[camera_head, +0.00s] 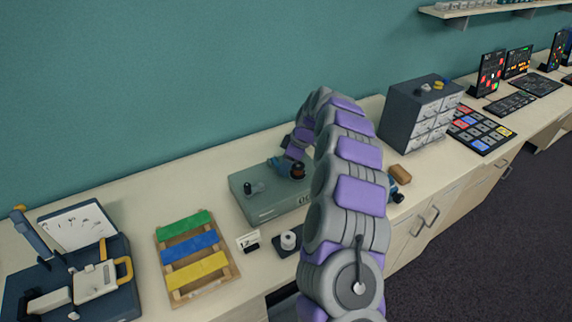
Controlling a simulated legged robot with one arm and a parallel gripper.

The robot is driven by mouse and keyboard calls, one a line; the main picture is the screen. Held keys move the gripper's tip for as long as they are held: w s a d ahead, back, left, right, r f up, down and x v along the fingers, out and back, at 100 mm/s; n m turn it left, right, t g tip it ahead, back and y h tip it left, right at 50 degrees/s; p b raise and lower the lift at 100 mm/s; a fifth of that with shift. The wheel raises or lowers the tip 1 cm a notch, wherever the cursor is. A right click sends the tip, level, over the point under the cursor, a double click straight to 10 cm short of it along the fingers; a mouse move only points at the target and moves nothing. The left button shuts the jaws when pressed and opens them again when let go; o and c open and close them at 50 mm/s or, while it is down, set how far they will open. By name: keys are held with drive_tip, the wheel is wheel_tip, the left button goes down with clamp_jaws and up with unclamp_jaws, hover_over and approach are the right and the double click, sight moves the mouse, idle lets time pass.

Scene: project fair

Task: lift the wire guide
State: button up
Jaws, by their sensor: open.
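I cannot tell for sure which part is the wire guide. A grey-green box (262,203) on the counter carries a small dark upright post (253,188) and, near its back right, a small blue-grey piece (279,168) beside a dark and copper-coloured round part (298,171). My arm arches over from the front and comes down behind this box. My gripper (288,157) is small in view at the arm's end, close above the blue-grey piece and open. Whether its fingers touch anything is too small to see. My arm hides the box's right side.
A dark blue device (125,300) is at far left. A grey drawer cabinet (397,105) and a brown block (399,173) are right of my arm.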

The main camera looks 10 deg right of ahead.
drive_tip(key=shift+a+f, duration=0.1)
clamp_jaws()
idle(0.5)
